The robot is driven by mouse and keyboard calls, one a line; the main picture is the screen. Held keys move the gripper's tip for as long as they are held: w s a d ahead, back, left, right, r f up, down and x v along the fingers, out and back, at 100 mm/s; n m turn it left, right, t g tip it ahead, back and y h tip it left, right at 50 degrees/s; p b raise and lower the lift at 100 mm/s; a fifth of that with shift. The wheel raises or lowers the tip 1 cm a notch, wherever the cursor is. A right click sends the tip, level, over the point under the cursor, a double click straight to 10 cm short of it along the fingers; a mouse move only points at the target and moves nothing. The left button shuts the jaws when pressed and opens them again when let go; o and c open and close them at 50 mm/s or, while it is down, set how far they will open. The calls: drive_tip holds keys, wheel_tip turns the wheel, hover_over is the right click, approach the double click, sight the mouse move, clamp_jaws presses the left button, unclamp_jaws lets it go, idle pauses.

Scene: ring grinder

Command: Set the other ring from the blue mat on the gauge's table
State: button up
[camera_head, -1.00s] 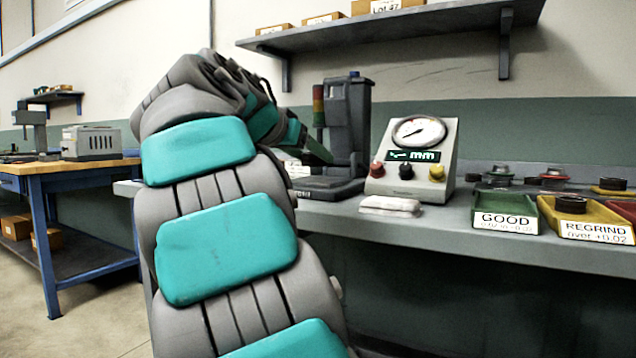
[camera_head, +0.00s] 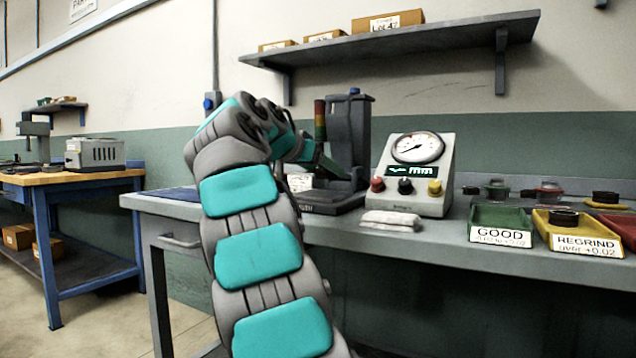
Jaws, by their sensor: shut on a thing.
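My gripper (camera_head: 334,170) is at the end of my raised arm, in front of the dark gauge stand (camera_head: 350,135). It is small and dark in this view, and it is shut on the ring. The ring itself cannot be made out at the jaws. The gauge's table (camera_head: 330,201) is the dark base at the foot of the stand, just below my gripper. Whether anything touches it cannot be told. Part of the blue mat (camera_head: 180,193) shows at the bench's left end, and my arm hides the rest.
The readout box (camera_head: 414,180) with dial and buttons stands right of the gauge, a folded cloth (camera_head: 390,221) before it. Further right are a green GOOD tray (camera_head: 500,217) and a yellow REGRIND tray (camera_head: 585,220) holding a dark ring (camera_head: 563,217). A shelf (camera_head: 400,42) hangs above.

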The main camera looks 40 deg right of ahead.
drive_tip(key=p, duration=0.3)
hover_over(318, 194)
drive_tip(key=shift+w+d+f, duration=0.1)
drive_tip(key=shift+w+f, duration=0.05)
drive_tip(key=shift+f, duration=0.1)
drive_tip(key=shift+f+b, duration=1.1)
drive_tip(key=shift+f, duration=0.75)
drive_tip(key=shift+f, duration=0.2)
drive_tip(key=o, duration=1.5)
drive_tip(key=shift+c, duration=0.2)
drive_tip(key=shift+r, duration=0.1)
drive_tip(key=shift+r, duration=0.15)
drive_tip(key=v, duration=1.2)
